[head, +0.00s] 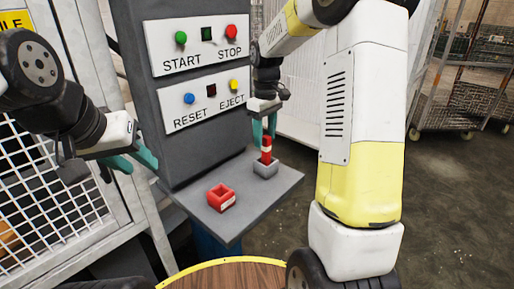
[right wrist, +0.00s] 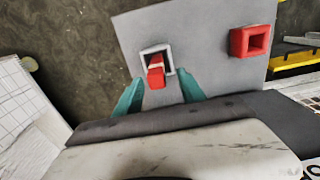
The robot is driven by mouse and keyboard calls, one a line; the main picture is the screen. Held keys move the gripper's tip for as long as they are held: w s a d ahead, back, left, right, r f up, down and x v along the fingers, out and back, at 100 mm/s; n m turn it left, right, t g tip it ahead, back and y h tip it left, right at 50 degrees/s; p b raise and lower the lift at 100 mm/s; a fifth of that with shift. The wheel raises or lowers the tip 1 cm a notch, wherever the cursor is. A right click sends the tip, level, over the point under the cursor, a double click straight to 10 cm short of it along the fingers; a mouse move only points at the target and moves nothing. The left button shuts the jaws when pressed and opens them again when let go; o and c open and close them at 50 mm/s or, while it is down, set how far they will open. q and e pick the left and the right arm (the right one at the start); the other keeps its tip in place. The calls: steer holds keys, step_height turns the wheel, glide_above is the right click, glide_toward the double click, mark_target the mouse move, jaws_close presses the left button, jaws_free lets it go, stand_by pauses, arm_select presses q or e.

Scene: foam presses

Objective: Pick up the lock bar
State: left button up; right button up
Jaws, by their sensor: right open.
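The lock bar (head: 266,146), a red bar with a white band, stands upright in a grey square socket (head: 265,169) on the right of the console shelf. In the right wrist view the bar (right wrist: 156,72) shows end-on, rising from the socket (right wrist: 169,54). My right gripper (head: 264,131) is open above the socket, at the bar's upper end. In the wrist view its teal fingertips (right wrist: 160,88) lie on either side of the bar, with gaps visible. My left gripper (head: 134,164) is at the left, its two teal fingers apart and empty, away from the bar.
A red square socket (head: 221,198) sits left of the grey one on the shelf (head: 243,212). The panel behind carries START, STOP, RESET and EJECT buttons (head: 194,98). A white mesh cage (head: 50,190) stands at left. A round wooden top (head: 235,276) is in front.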

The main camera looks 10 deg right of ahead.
mark_target(266, 151)
steer(key=f, duration=0.6)
steer(key=shift+d, duration=0.3)
jaws_close()
stand_by(1.0)
